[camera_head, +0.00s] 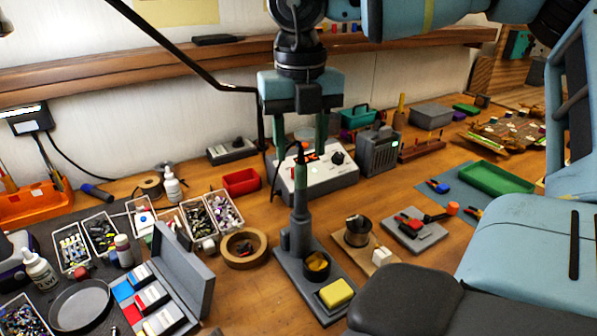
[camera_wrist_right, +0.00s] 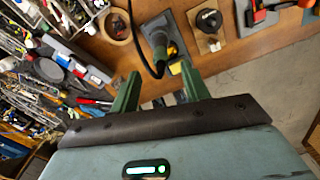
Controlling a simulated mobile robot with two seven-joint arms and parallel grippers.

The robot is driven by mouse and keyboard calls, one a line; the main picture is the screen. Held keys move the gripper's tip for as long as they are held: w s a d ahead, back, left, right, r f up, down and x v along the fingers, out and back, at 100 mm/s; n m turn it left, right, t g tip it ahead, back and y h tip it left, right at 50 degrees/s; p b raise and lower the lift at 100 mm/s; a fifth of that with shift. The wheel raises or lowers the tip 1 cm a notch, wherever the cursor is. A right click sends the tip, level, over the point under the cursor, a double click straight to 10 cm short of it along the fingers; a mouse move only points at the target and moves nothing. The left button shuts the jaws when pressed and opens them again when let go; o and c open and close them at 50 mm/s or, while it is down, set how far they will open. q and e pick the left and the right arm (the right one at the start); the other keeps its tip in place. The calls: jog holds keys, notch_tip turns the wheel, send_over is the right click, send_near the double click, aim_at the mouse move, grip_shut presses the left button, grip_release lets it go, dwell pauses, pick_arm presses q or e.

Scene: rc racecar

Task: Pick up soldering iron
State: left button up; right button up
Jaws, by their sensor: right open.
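The soldering iron (camera_head: 300,172), with a green handle and a black cable at its top, stands upright in a grey stand (camera_head: 290,262). The stand base holds a yellow sponge (camera_head: 336,293). My right gripper (camera_head: 300,150) is open and points down, its two green fingers on either side of the iron's upper end. In the right wrist view, the open fingers (camera_wrist_right: 160,80) also flank the iron, whose cable crosses between them. I cannot tell whether either finger touches the handle. My left gripper is out of view.
A grey control box (camera_head: 325,178) stands behind the iron. An open grey case (camera_head: 185,270) and several parts trays lie further left. A lamp arm (camera_head: 180,55) passes near the gripper.

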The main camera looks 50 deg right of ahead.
aim_at(301, 163)
jog(key=shift+w+f, duration=0.15)
jog(key=shift+f, duration=0.8)
jog(key=shift+d+f+p, duration=0.15)
jog(key=shift+f+p, duration=0.35)
jog(key=shift+f, duration=2.05)
grip_shut()
